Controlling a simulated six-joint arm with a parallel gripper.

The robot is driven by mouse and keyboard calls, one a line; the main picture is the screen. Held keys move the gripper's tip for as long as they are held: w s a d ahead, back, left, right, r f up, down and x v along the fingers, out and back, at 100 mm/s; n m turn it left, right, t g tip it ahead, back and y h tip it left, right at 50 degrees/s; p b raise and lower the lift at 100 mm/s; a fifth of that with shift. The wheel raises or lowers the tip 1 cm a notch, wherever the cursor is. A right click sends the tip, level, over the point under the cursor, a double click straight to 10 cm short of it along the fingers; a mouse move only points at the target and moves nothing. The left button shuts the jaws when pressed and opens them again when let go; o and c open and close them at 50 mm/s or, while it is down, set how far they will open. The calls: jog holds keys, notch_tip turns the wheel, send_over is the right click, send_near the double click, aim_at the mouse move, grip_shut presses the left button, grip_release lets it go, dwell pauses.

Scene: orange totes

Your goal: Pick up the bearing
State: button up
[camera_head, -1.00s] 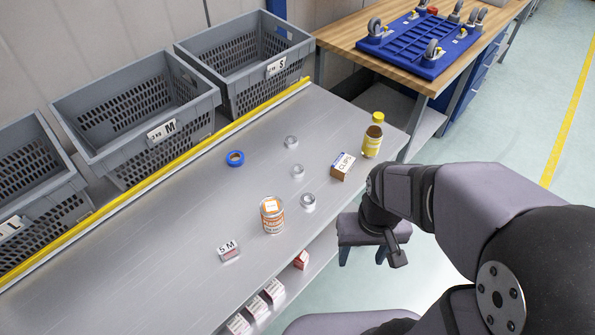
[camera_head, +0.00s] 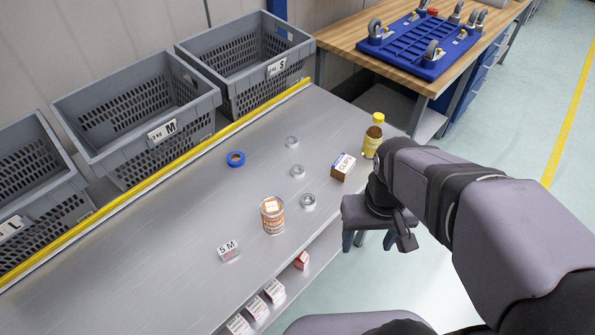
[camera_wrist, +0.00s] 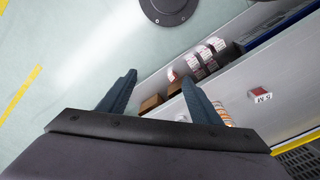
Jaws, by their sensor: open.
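Three silver metal rings lie flat on the grey metal table in the head view: a far one (camera_head: 291,142), a middle one (camera_head: 298,171) and a near, thicker one (camera_head: 308,201). The near one looks most like the bearing, but I cannot tell for sure. My gripper (camera_head: 367,246) is open and empty, pointing down beyond the table's right edge, to the right of the rings and apart from them. Its two blue fingers also show in the wrist view (camera_wrist: 159,76), over the floor and the lower shelf.
A can (camera_head: 272,216), a small "5 M" box (camera_head: 228,251), a clips box (camera_head: 343,167), a yellow-capped bottle (camera_head: 373,136) and a blue ring (camera_head: 236,159) stand around the rings. Grey crates (camera_head: 75,105) line the far side. Small boxes (camera_head: 273,291) sit on the lower shelf.

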jog(key=w+d+f+n+t+b, duration=0.15)
jog(key=w+t, duration=0.25)
jog(key=w, duration=0.6)
jog(key=w+d+f+n+t+b, duration=0.15)
jog(key=w+t, duration=0.25)
jog(key=w, duration=0.6)
jog(key=w+a+r+n+t+y+b, duration=0.2)
jog(key=w+a+n+t+y, duration=0.25)
jog(key=a+y, duration=0.45)
send_near(297, 169)
jog(key=shift+w+a+m+g+h+p, duration=0.35)
jog(key=shift+w+a+p, duration=0.5)
jog(key=shift+w+p, duration=0.3)
jog(key=shift+p+x, duration=0.75)
jog(key=shift+x, duration=1.4)
jog(key=c, duration=1.2)
